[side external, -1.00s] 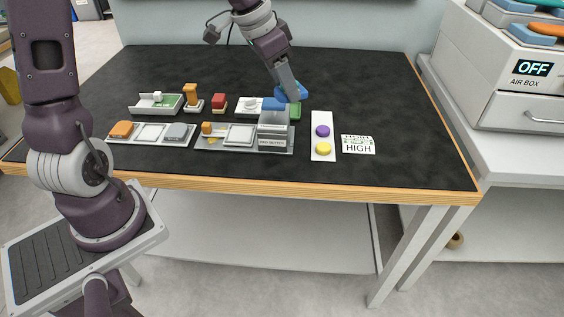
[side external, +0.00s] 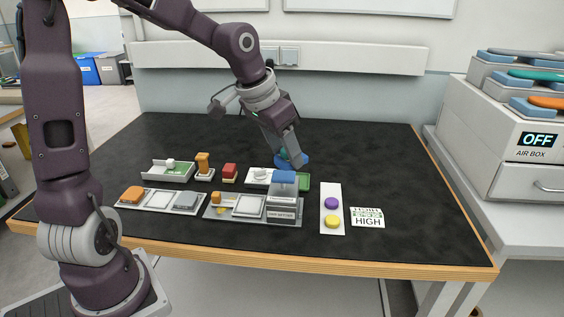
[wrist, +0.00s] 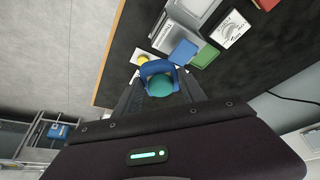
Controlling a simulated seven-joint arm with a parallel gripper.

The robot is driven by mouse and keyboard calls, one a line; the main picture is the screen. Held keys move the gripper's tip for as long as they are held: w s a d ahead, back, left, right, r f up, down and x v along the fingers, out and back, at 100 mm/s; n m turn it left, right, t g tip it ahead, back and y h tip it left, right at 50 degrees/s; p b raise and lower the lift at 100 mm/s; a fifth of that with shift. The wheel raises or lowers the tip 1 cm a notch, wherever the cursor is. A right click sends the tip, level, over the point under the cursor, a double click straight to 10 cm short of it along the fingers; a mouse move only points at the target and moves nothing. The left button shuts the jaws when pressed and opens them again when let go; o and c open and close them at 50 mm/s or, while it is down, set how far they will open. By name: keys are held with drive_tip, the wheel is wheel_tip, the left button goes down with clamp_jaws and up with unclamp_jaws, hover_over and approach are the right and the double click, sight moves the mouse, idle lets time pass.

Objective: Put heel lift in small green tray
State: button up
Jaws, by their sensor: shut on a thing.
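My gripper (wrist: 160,88) is shut on a blue, curved piece with a rounded teal part, which I take to be the heel lift (wrist: 160,72). In the side external view, the heel lift (side external: 296,160) hangs from my gripper (side external: 291,154) just behind the small green tray (side external: 304,183). The green tray also shows in the wrist view (wrist: 206,56), ahead and to the right of the heel lift. The heel lift looks raised and apart from the tray. I cannot tell its exact height. The fingers partly hide it.
A grey box with a blue top (side external: 284,201) stands in front of the green tray. A white strip (side external: 332,214) with purple and yellow discs lies to its right. Several small trays and blocks fill the left. The black tabletop (side external: 390,165) is clear at right and behind.

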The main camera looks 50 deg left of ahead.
drive_tip(key=w+a+m+h, duration=0.2)
drive_tip(key=w+a+m, duration=0.2)
drive_tip(key=w+a, duration=0.9)
wheel_tip(320, 180, down, 17)
drive_tip(key=shift+w+a+f, duration=0.1)
drive_tip(key=shift+w+a, duration=0.05)
idle(0.4)
drive_tip(key=shift+f+g, duration=0.3)
drive_tip(key=shift+f, duration=0.25)
